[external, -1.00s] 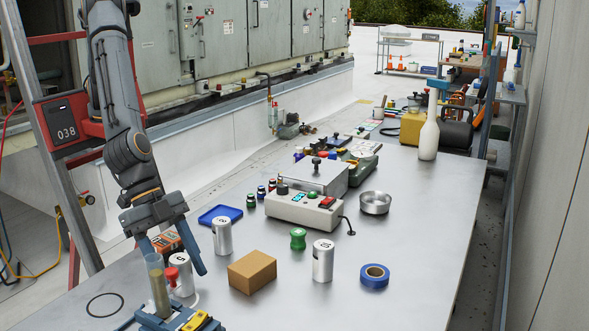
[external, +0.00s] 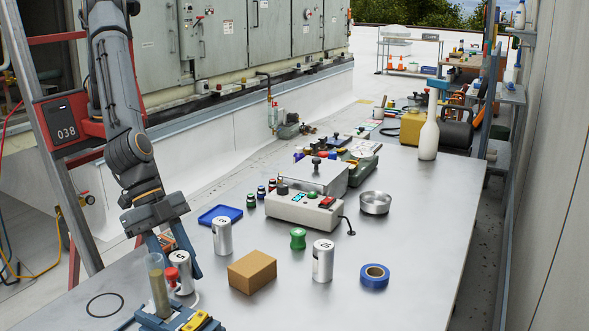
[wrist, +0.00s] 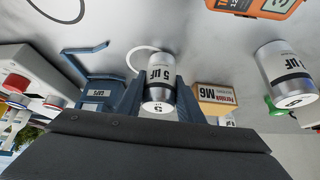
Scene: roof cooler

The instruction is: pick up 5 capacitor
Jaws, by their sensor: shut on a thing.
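A red knob hides part of the can in the external view. Two other silver cans stand upright to its right, one nearer (external: 222,238) and one farther right (external: 323,263).
A clear tube (external: 157,290) in a blue holder stands close in front of my gripper.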

